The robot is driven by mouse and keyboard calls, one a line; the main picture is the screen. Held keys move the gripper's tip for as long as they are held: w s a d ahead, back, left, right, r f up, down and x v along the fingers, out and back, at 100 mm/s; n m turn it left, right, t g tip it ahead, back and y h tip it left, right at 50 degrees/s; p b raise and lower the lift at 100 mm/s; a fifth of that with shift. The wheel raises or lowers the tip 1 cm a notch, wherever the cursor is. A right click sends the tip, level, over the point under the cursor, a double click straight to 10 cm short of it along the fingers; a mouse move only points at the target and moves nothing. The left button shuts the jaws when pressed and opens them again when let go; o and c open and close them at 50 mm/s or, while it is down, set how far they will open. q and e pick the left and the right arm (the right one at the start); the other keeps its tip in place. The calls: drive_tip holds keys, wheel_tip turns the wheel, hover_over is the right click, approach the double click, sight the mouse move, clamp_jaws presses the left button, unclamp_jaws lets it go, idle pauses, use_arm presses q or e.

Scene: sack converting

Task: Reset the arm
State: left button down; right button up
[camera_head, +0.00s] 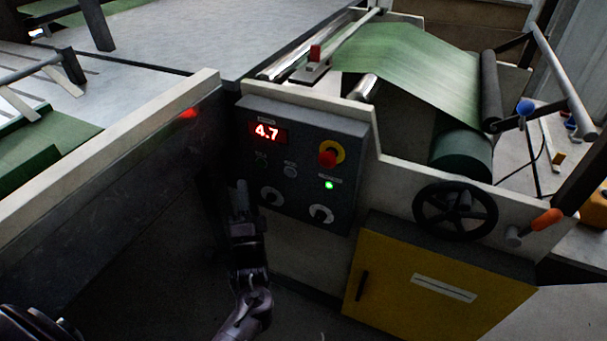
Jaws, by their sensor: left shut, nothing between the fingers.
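My left gripper (239,193) is shut and empty. It points up in front of the left part of a dark control panel (308,142), close to its left knob (271,197). I cannot tell whether the fingertips touch the panel. My left arm comes up from the bottom of the view below it. The panel has a red display (267,132) reading 4.7, a red button on a yellow ring (330,154), a lit green lamp (329,185) and a right knob (321,214). My right gripper is not in view.
A black handwheel (455,211) and an orange-handled crank (546,220) stick out at the right. A yellow cabinet (437,285) stands below them. Green sheet (412,68) runs over rollers behind the panel. A long pale-topped machine wall (105,150) extends left. Dark floor lies below.

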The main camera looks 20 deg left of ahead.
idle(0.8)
